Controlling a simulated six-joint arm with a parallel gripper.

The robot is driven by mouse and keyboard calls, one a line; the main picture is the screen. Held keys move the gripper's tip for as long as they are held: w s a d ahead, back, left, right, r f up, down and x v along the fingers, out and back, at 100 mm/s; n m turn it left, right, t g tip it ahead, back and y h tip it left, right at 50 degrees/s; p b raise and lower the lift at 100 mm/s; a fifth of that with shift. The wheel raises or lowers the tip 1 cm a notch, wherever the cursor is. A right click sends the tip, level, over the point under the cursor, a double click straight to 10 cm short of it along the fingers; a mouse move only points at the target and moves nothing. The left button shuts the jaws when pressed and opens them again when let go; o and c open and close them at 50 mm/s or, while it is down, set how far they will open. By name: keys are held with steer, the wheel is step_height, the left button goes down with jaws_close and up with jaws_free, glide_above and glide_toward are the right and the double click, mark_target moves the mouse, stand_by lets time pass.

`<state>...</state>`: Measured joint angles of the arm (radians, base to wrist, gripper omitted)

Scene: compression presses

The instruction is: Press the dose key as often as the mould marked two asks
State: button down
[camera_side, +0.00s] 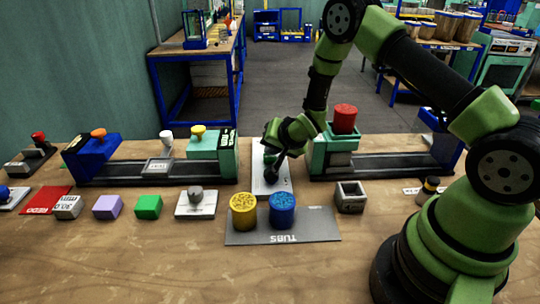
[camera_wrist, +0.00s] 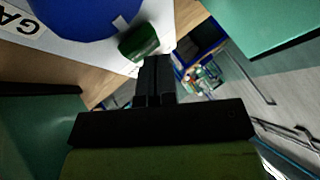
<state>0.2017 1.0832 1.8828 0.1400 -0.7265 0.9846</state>
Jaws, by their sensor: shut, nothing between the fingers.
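My gripper (camera_side: 272,180) reaches down over a white panel (camera_side: 270,157) between the two presses. It is shut, with its black fingers together. In the wrist view the shut fingertips (camera_wrist: 156,62) are close beside a small dark green key-like block (camera_wrist: 139,43); I cannot tell whether they touch it. It sits at the edge of the white panel, beside a large blue round part (camera_wrist: 75,14) with a white mark. Letters starting "GA" show there. A hollow grey square mould-like block (camera_side: 350,198) stands on the bench to the right; I can read no number on it.
A yellow tub (camera_side: 243,211) and a blue tub (camera_side: 282,210) stand on the grey TUBS mat (camera_side: 325,230) in front.

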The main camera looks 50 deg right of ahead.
steer(key=shift+f, duration=0.2)
steer(key=shift+r, duration=0.1)
stand_by(0.4)
steer(key=shift+r, duration=0.85)
steer(key=shift+r, duration=2.5)
stand_by(0.4)
step_height(320, 180, up, 4)
steer(key=shift+f, duration=0.1)
steer(key=shift+f, duration=0.1)
